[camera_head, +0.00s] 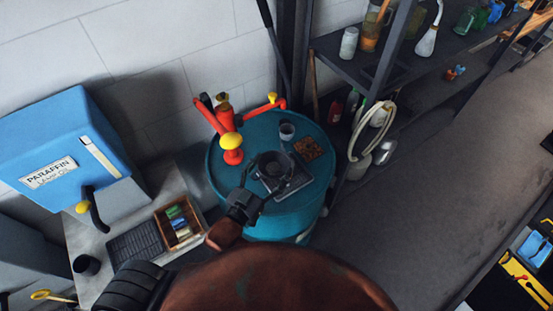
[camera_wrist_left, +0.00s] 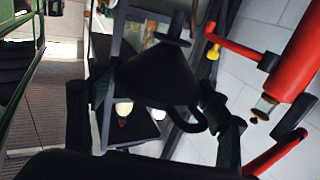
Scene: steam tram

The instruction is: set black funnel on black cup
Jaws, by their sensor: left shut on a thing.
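The black funnel (camera_head: 272,163) is held by my left gripper (camera_head: 256,188) over the blue drum's top. In the left wrist view the funnel (camera_wrist_left: 158,78) sits between the two dark fingers, with its narrow spout and a loop handle showing. A small black cup (camera_head: 86,265) stands on the grey bench at the lower left, apart from the funnel. A small dark grey cup (camera_head: 287,131) with a lighter inside stands on the drum behind the funnel. My right gripper is not in view.
The blue drum (camera_head: 229,181) carries a red pump (camera_head: 232,156) with yellow knobs, a dark tray (camera_head: 296,183) and a brown tray of small bits (camera_head: 308,148). On the bench are a wooden box (camera_head: 168,233) and a blue paraffin tank (camera_head: 95,150). A shelf (camera_head: 348,68) stands behind at right.

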